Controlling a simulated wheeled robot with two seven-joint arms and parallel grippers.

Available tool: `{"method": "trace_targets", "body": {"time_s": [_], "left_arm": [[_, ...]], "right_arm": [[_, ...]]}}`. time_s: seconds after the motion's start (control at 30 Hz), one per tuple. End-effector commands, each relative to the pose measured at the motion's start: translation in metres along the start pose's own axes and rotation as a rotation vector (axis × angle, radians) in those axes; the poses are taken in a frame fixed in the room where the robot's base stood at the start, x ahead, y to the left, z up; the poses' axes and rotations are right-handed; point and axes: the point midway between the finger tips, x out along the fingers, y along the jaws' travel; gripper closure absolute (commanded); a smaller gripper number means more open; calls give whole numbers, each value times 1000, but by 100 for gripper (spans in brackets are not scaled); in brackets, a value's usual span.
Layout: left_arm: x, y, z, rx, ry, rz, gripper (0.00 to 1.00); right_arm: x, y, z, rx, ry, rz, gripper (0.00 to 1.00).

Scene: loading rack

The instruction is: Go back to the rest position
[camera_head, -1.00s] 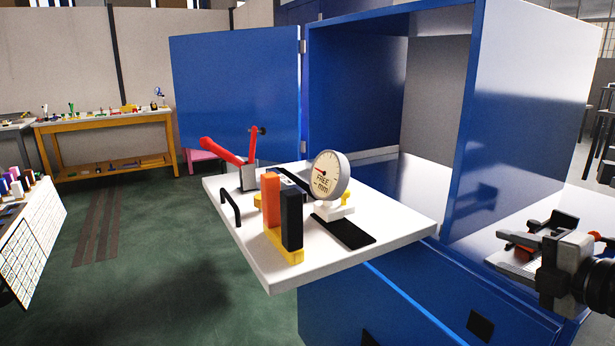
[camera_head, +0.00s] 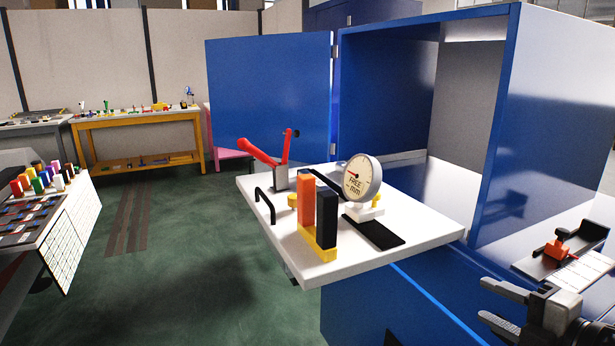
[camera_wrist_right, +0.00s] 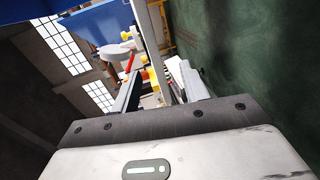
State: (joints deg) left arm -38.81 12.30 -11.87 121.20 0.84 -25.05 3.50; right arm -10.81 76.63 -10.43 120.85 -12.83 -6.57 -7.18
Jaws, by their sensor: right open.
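My right gripper (camera_head: 488,300) is at the lower right of the head view, its fingers pointing left. It is open and empty, apart from the white board (camera_head: 275,232) and to its right. The right wrist view shows the fingers (camera_wrist_right: 160,88) with a gap between them. My left gripper is in neither view. The white board carries a dial gauge (camera_head: 362,178), an orange block (camera_head: 307,205) and a black block (camera_head: 326,218) standing in a yellow holder (camera_head: 318,250), a red-handled clamp (camera_head: 281,178) and a black handle (camera_head: 265,206).
A blue cabinet (camera_head: 497,130) with its door (camera_head: 268,100) open stands behind the board. A red and black fixture (camera_head: 558,249) sits at right, near my right gripper. A table with coloured pieces (camera_head: 62,235) is at left, a wooden bench (camera_head: 140,122) behind. Green floor (camera_head: 200,250) is clear between.

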Motion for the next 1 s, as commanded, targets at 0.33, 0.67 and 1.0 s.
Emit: {"method": "trace_targets", "body": {"time_s": [0.33, 0.67, 1.0], "left_arm": [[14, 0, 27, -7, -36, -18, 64], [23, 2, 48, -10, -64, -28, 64], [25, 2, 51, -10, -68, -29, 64]], "right_arm": [[-7, -184, -58, 875, -241, -72, 55], [-31, -298, -170, 1537, -485, -177, 55], [-34, -310, -191, 1635, -523, -194, 55]]}}
